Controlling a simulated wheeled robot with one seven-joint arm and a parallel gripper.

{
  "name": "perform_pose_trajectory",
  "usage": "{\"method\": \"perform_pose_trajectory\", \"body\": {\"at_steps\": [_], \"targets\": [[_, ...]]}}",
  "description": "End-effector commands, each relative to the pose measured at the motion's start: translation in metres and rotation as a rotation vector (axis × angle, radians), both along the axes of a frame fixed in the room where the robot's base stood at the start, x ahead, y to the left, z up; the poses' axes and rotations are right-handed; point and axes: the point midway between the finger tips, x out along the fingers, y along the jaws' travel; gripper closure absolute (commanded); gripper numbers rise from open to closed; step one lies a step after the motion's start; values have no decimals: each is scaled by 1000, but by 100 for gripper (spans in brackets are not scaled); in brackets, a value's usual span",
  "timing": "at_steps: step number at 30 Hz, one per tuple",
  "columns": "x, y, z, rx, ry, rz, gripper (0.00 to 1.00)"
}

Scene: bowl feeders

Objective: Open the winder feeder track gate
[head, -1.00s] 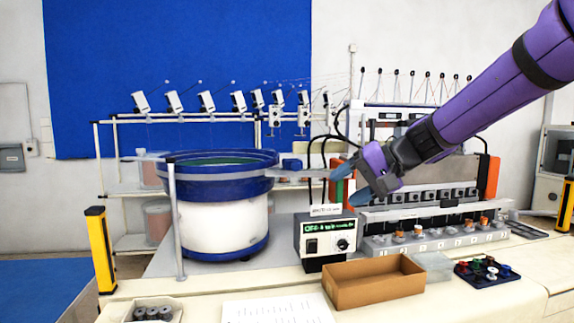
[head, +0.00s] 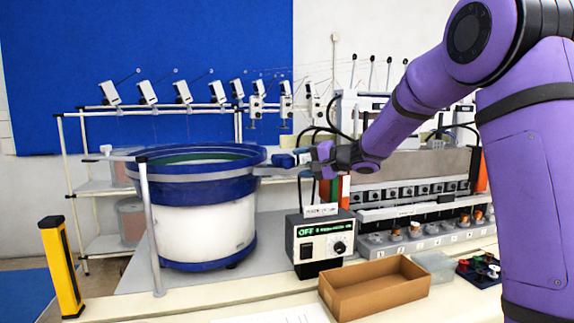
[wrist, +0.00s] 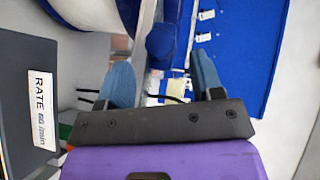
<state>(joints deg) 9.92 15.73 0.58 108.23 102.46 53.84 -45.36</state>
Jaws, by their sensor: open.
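The feeder track (head: 284,173) is a pale metal chute running right from the rim of the blue and white bowl feeder (head: 202,222). My gripper (head: 306,162) is at the right end of this track, above the control box. In the wrist view its blue fingers (wrist: 162,68) are spread apart and nothing is clamped between them. Pale metal of the track (wrist: 142,42) and a dark blue rounded piece (wrist: 161,44) show beyond and between the fingers. I cannot tell which part is the gate, nor whether it is open or closed; contact is unclear too.
The control box (head: 318,244) with a lit green "OFF" display stands below my gripper; its label side shows in the wrist view (wrist: 44,110). A cardboard box (head: 376,292) lies in front. The winder (head: 412,168) stands right, partly behind my arm.

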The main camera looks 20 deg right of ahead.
Motion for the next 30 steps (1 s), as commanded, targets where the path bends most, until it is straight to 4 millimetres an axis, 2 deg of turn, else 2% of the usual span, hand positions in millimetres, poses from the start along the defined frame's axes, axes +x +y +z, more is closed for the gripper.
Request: {"method": "perform_pose_trajectory", "body": {"at_steps": [3, 9, 22, 23, 30], "targets": [[15, 15, -4, 1, 0, 2, 40], [32, 31, -8, 0, 1, 2, 40], [38, 37, -10, 1, 1, 0, 40], [38, 37, -10, 1, 1, 0, 44], [38, 37, -10, 0, 1, 0, 99]]}}
